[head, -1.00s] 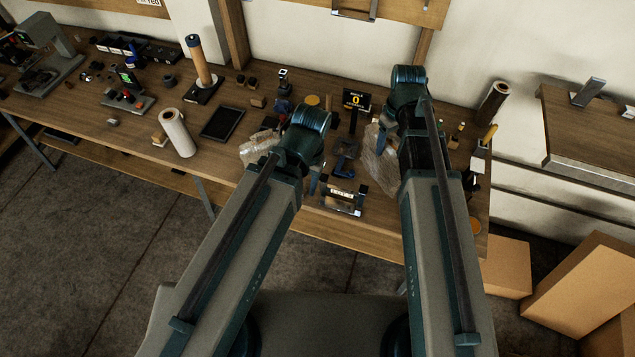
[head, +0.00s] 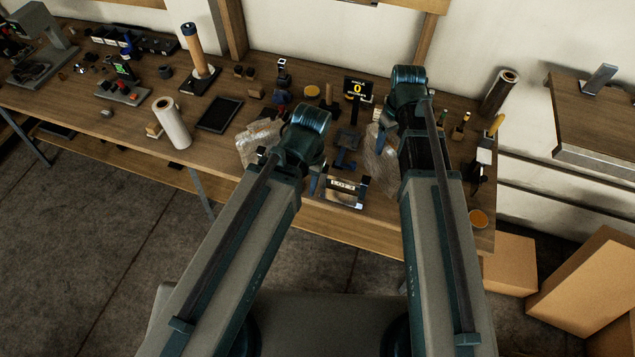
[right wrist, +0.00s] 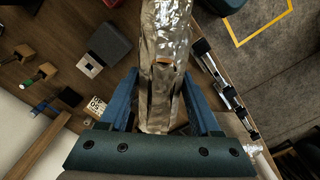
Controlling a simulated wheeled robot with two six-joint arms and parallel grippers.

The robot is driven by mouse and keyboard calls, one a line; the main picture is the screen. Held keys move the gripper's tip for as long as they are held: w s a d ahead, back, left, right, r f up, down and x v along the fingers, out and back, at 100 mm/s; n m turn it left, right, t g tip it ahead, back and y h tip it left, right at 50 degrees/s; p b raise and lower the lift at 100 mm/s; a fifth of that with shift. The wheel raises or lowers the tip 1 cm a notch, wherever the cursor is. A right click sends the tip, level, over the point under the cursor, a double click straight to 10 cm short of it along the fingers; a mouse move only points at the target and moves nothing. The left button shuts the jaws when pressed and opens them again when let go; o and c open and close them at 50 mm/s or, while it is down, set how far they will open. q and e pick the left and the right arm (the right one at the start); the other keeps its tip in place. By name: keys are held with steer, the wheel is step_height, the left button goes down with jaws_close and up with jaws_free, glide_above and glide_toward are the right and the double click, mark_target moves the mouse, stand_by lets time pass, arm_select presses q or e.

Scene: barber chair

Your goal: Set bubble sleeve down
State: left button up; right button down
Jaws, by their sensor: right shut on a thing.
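My right gripper (right wrist: 160,74) is shut on a clear, crinkled bubble sleeve (right wrist: 165,40), with one blue finger on each side of it. In the head view this sleeve (head: 380,150) shows just left of my right forearm, over the bench. That arm hides the gripper there. Whether the sleeve touches the bench top, I cannot tell. A second clear, crinkled wrap (head: 258,140) shows beside my left wrist. Only a blue part of my left gripper (head: 314,184) shows below that wrist, so its jaws are hidden.
The wooden bench (head: 140,125) is crowded. A labelled block (head: 345,190), a blue tool (head: 346,150) and a display (head: 357,88) stand between my arms. A white roll (head: 172,123) and a dark tray (head: 219,114) are to the left. Cardboard boxes (head: 510,262) stand on the floor at right.

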steer(key=shift+f, duration=0.1)
step_height(320, 180, down, 6)
steer(key=b, duration=0.6)
steer(key=shift+f, duration=0.15)
step_height(320, 180, down, 4)
steer(key=b, duration=0.4)
steer(key=shift+r, duration=0.25)
steer(key=shift+f, duration=0.2)
steer(key=shift+c, duration=0.5)
jaws_free()
steer(key=shift+r, duration=0.15)
